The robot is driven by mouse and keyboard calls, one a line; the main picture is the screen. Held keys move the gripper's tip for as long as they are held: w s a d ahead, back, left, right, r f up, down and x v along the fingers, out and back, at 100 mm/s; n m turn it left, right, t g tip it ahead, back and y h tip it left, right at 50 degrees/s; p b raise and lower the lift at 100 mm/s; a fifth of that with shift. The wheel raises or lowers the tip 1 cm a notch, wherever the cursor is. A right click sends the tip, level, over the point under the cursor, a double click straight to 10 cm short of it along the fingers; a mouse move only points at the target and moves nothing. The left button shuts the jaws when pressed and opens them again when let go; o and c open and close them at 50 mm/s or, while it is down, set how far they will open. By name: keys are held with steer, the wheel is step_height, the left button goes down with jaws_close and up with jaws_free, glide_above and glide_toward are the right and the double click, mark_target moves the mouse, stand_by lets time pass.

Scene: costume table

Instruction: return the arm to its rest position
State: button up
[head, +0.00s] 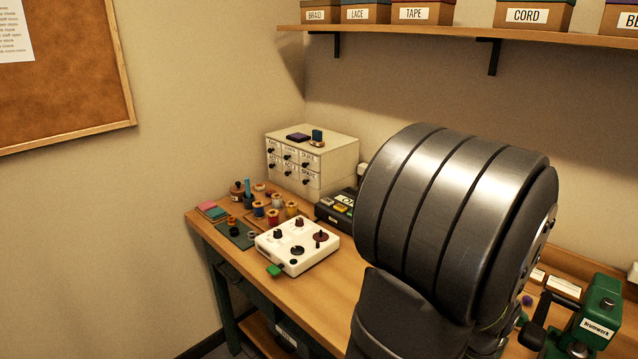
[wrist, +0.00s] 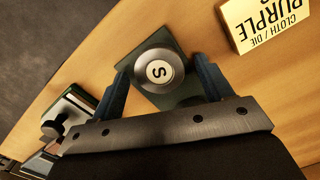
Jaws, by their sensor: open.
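In the wrist view my gripper (wrist: 160,65) is open, with its two blue-grey fingers spread apart. Between them in the picture is a round silver knob marked S (wrist: 157,72) on a dark green base (wrist: 187,98). I cannot tell how far the fingers are above it, and I see nothing held. In the head view my own large dark arm link (head: 450,220) fills the right of the middle, and my gripper is hidden. The wooden table (head: 345,290) runs beneath it.
A white box with knobs (head: 278,249), thread spools (head: 273,216) and a drawer cabinet (head: 335,160) stand left of my arm. A green machine (head: 598,310) stands at right. A shelf (head: 400,32) runs above. In the wrist view, a PURPLE card (wrist: 262,22) lies upper right.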

step_height(320, 180, up, 4)
steer(key=shift+r, duration=0.15)
steer(key=s+d+r, duration=0.3)
steer(key=s+r, duration=0.4)
steer(key=s, duration=0.4)
steer(key=s+d+m, duration=0.5)
steer(key=s+d, duration=0.3)
steer(key=d, duration=0.4)
steer(key=shift+h, duration=0.4)
steer(key=w+f, duration=0.1)
steer(key=w, duration=0.2)
steer(key=w+f, duration=0.2)
steer(key=w, duration=0.2)
steer(key=w+d+f, duration=0.1)
steer(key=w+f, duration=0.1)
steer(key=w, duration=0.1)
steer(key=shift+w+f, duration=0.2)
steer(key=shift+w, duration=0.1)
steer(key=shift+w+f, duration=0.4)
steer(key=shift+f, duration=0.3)
